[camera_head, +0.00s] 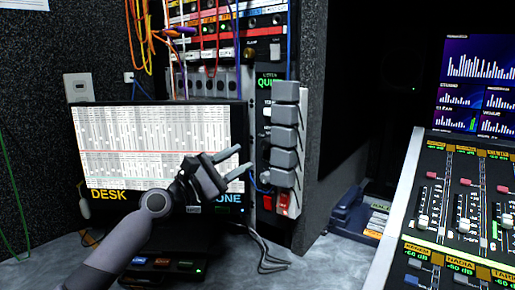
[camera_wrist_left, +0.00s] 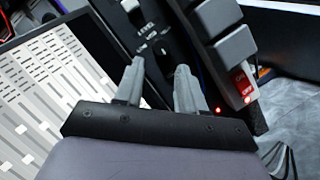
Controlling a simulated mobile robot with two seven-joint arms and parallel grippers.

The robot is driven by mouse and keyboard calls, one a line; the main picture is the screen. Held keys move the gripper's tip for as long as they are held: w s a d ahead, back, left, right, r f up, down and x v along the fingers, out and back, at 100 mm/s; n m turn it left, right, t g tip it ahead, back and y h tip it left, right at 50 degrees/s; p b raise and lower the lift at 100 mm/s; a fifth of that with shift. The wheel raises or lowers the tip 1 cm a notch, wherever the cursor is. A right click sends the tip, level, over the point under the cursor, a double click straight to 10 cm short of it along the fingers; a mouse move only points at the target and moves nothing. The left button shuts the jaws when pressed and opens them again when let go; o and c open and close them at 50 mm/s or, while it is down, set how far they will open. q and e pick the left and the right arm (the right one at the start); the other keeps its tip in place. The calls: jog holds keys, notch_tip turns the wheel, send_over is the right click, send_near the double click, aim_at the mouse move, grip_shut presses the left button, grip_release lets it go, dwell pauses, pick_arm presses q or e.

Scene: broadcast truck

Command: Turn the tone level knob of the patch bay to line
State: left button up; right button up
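The patch bay panel (camera_head: 265,130) is a dark upright strip right of the screen, with a green-lit display at its top and small pale controls down it. My left gripper (camera_head: 243,161) is open, its two grey fingers apart and pointing at the panel's lower part. In the left wrist view the open fingers (camera_wrist_left: 160,85) point at dark panel face with small white lettering, including LEVEL (camera_wrist_left: 147,31). I cannot clearly make out the tone level knob or its setting. I see nothing held between the fingers. My right gripper is not in view.
Several grey handset-like blocks (camera_head: 284,136) stick out just right of the panel, close to the fingers. A lit red switch (camera_head: 283,203) sits below them. The screen (camera_head: 155,135) is behind my left arm. Loose cables (camera_head: 268,260) lie on the desk. A mixing console (camera_head: 455,205) stands at right.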

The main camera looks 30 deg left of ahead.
aim_at(263, 146)
pick_arm(q)
jog(key=shift+x, duration=3.3)
jog(key=shift+d, duration=0.1)
grip_shut()
